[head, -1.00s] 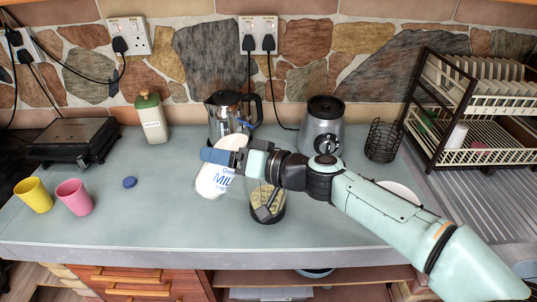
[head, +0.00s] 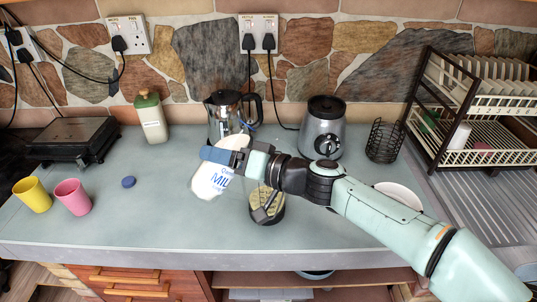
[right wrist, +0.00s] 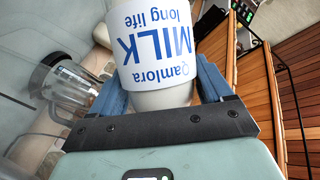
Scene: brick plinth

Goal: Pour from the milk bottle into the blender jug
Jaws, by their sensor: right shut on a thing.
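The milk bottle (head: 212,180) is white with blue lettering. A clear jug with a handle shows in the right wrist view (right wrist: 72,88). The bottle's mouth is hidden. My left gripper is out of view.
The blender base (head: 322,130) and a black wire holder (head: 383,142) stand right of the jug. A round dark-rimmed container (head: 267,208) is under my arm. Yellow (head: 33,195) and pink (head: 73,196) cups and a blue cap (head: 129,182) are left.

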